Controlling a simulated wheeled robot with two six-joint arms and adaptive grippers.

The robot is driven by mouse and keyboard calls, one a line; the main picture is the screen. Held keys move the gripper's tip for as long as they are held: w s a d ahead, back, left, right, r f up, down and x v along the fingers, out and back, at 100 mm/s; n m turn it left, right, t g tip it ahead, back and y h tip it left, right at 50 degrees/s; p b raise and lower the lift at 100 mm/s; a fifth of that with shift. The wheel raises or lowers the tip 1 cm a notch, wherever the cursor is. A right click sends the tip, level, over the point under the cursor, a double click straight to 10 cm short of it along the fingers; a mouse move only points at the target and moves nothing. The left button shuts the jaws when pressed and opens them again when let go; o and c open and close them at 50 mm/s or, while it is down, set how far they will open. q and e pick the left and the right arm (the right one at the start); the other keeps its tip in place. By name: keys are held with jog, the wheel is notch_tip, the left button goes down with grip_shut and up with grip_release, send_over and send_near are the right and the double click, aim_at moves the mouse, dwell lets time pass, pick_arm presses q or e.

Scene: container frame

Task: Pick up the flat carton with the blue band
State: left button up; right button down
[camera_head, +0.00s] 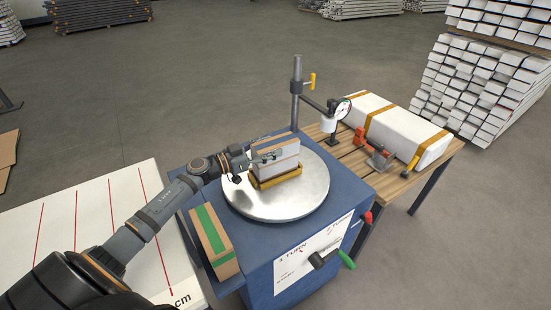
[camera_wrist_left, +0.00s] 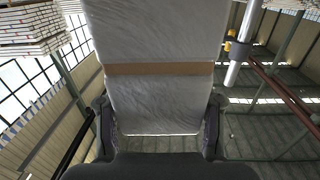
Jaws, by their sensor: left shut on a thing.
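My left gripper (camera_head: 266,157) is at the turntable and shut on a pale wrapped pack (camera_head: 283,152) with brown along its top edge. The pack stands upright at a yellow tray (camera_head: 276,180) on the round metal turntable (camera_head: 304,201). I cannot tell whether it touches the tray. In the left wrist view the pack (camera_wrist_left: 158,40) fills the space between the fingers; its face is whitish with a brown band across it. I see no blue band on any carton. A brown carton with a green band (camera_head: 211,233) lies on a side shelf at the left. My right gripper is not in view.
The blue turntable stand (camera_head: 300,262) has a green-handled crank (camera_head: 330,258) in front and a grey post (camera_head: 296,92) behind. To the right, a slatted wooden table (camera_head: 398,185) bears a long white strapped package (camera_head: 400,128), a dial gauge (camera_head: 341,109) and an orange clamp (camera_head: 362,138).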

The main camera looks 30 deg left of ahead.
pick_arm(q)
grip_shut()
jog(key=shift+r, duration=0.15)
jog(key=shift+r, duration=0.35)
notch_tip(320, 180, up, 3)
jog(key=shift+d+f+p, duration=0.1)
jog(key=shift+d+p, duration=0.05)
jog(key=shift+p, duration=0.35)
jog(key=s+d+r+p, duration=0.7)
jog(key=d+r, duration=0.2)
jog(key=d, duration=0.2)
jog(key=shift+s+d+r+p, duration=0.15)
jog(key=shift+s+d+p, duration=0.1)
jog(key=shift+d+p, duration=0.1)
